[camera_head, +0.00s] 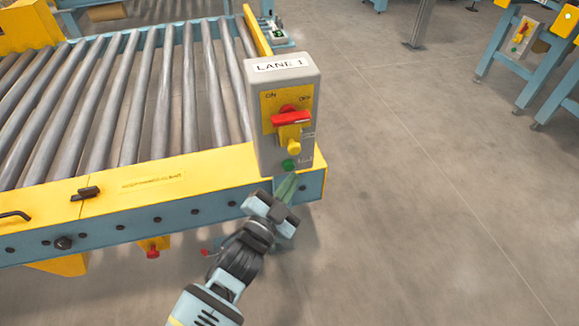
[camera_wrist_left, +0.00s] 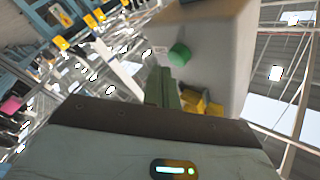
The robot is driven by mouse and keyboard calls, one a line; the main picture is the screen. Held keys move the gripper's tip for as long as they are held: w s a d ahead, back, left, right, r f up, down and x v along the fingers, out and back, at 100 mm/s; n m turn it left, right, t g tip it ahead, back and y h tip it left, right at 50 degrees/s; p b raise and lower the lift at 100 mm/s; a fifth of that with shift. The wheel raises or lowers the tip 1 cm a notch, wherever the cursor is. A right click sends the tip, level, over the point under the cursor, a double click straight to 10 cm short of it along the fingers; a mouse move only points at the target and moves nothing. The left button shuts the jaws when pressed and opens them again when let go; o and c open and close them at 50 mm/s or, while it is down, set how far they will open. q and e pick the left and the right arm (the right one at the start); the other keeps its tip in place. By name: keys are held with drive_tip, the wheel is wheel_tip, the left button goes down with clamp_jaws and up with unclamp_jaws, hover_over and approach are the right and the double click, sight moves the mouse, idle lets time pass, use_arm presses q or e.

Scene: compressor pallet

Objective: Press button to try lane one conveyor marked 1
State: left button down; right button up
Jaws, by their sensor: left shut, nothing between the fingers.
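A grey control box (camera_head: 283,130) labelled LANE 1 stands at the near right corner of the roller conveyor (camera_head: 130,105). It carries a red rotary switch (camera_head: 291,118) marked ON and OFF, a yellow knob (camera_head: 294,147) and a green button (camera_head: 289,165) at the bottom. My left gripper (camera_head: 287,188) is shut and empty, its fingertips just below the green button. In the left wrist view the green button (camera_wrist_left: 180,55) is just beyond the fingers (camera_wrist_left: 163,88); I cannot tell whether they touch it. My right gripper is not in view.
Another conveyor with a control box (camera_head: 522,36) stands at the far right. The grey floor (camera_head: 430,170) between is clear.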

use_arm(q)
drive_tip(key=shift+w, duration=0.2)
idle(0.4)
drive_tip(key=shift+w+a, duration=0.15)
drive_tip(key=shift+w, duration=0.05)
drive_tip(key=shift+w+a, duration=0.15)
drive_tip(key=shift+w, duration=0.35)
idle(1.1)
drive_tip(key=shift+s, duration=0.1)
drive_tip(key=shift+s+d+p, duration=0.3)
drive_tip(key=shift+s+p, duration=0.1)
drive_tip(key=shift+s, duration=0.4)
drive_tip(key=s, duration=0.1)
drive_tip(key=s+d+p, duration=0.1)
drive_tip(key=s, duration=0.2)
drive_tip(key=shift+s+d+p, duration=0.25)
drive_tip(key=shift+s+p, duration=0.1)
drive_tip(key=shift+s, duration=0.05)
